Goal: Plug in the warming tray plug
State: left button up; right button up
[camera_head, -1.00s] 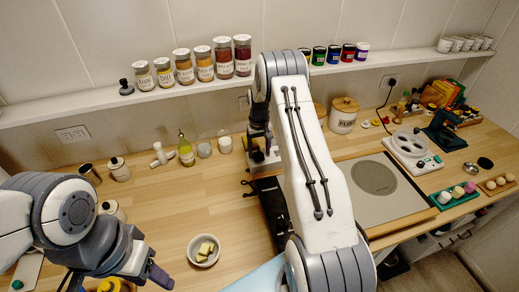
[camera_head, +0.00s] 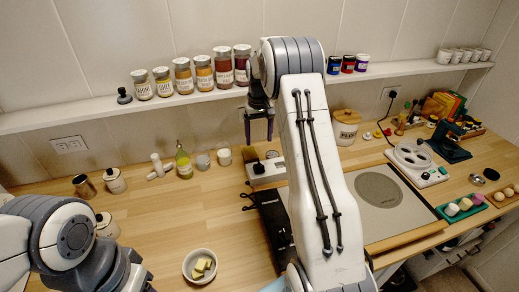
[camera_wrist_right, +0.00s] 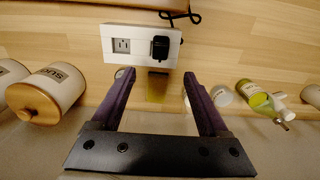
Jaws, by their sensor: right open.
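A white outlet box (camera_head: 266,172) stands on the counter in front of the shelf wall. In the right wrist view the outlet box (camera_wrist_right: 112,47) has an empty left socket and a black plug (camera_wrist_right: 160,47) at its right socket. I cannot tell how deep the plug sits or trace its cord. My right gripper (camera_head: 258,130) is open and empty above the box, fingers down; its purple fingers (camera_wrist_right: 157,76) are apart and clear of the plug. A flat black tray (camera_head: 272,222), possibly the warming tray, is partly hidden by my right arm. My left gripper is outside the frame.
A shelf with jars (camera_head: 182,75) runs behind the gripper. A bottle (camera_head: 183,160), canister (camera_head: 346,128) and bowl of yellow pieces (camera_head: 199,265) stand on the counter. A white appliance (camera_head: 416,163) has a cord to a wall outlet (camera_head: 392,92). Free counter lies left of the black tray.

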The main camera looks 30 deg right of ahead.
jog(key=s+p, duration=0.1)
jog(key=p, duration=0.2)
send_over(260, 165)
jog(key=f, duration=0.6)
jog(key=shift+s+a, duration=0.35)
jog(key=shift+a, duration=0.05)
jog(key=f+p, duration=0.1)
jog(key=f, duration=0.1)
jog(key=f+p, duration=0.2)
jog(key=shift+w+d+f, duration=0.2)
jog(key=shift+f, duration=0.5)
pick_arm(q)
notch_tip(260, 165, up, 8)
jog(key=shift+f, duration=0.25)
pick_arm(e)
grip_shut()
